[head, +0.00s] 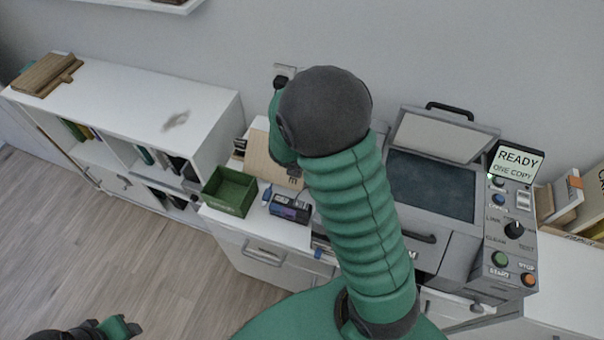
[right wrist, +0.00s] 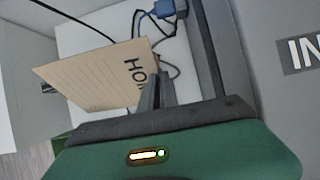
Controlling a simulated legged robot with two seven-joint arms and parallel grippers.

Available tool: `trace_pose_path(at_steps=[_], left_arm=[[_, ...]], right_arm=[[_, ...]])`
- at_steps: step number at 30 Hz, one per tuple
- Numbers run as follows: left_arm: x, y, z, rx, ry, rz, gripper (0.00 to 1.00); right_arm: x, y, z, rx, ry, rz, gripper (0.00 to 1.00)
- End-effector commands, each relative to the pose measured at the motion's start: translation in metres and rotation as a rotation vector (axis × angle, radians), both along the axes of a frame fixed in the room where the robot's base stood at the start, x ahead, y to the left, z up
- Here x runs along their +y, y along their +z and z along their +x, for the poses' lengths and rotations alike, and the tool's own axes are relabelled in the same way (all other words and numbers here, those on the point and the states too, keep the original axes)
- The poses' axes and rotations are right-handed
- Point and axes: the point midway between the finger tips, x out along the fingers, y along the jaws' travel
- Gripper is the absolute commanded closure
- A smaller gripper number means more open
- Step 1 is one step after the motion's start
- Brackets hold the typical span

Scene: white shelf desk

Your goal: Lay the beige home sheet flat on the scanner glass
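The beige home sheet (head: 258,153) is at the left of the scanner, partly hidden behind my right arm. In the right wrist view the sheet (right wrist: 95,75) slants, with lines and dark letters partly covered by the fingers. My right gripper (right wrist: 158,92) is closed on the sheet's edge near the letters. The scanner's lid (head: 437,137) stands open, and its dark glass (head: 430,187) is bare where visible, right of my arm. My left gripper (head: 122,327) is low at the bottom left, over the floor, empty; its finger gap is unclear.
A green box (head: 230,191) and a dark blue-purple device (head: 290,208) sit on the white desk near the sheet. The scanner's control panel (head: 513,220) reads READY, ONE COPY. Books (head: 577,200) stand at far right. A white shelf (head: 120,105) is at left. Cables run behind the sheet.

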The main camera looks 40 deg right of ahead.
Motion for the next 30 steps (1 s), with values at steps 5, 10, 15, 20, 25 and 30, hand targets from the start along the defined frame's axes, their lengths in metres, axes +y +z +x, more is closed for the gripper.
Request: trace_pose_path(at_steps=[5, 10, 15, 20, 25, 30], left_arm=[[0.0, -0.015, 0.0, 0.001, 0.0, 0.0, 0.54], [0.0, -0.014, 0.0, 0.0, 0.001, 0.0, 0.54], [0.0, -0.019, 0.0, 0.0, 0.001, 0.0, 0.54], [0.0, -0.018, 0.0, 0.0, 0.001, 0.0, 0.54], [0.0, -0.018, 0.0, 0.0, 0.0, 0.0, 0.54], [0.0, -0.014, 0.0, 0.0, 0.0, 0.0, 0.54]], right_arm=[[0.004, -0.021, 0.0, 0.001, 0.002, -0.004, 1.0], [0.004, -0.02, 0.0, 0.0, 0.003, -0.002, 1.0], [0.002, -0.027, 0.0, 0.0, 0.002, -0.001, 1.0], [0.001, -0.025, 0.0, 0.0, 0.002, 0.0, 0.76], [0.002, -0.025, 0.0, 0.0, 0.002, -0.001, 0.74], [0.003, -0.021, 0.0, 0.0, 0.003, -0.002, 0.74]])
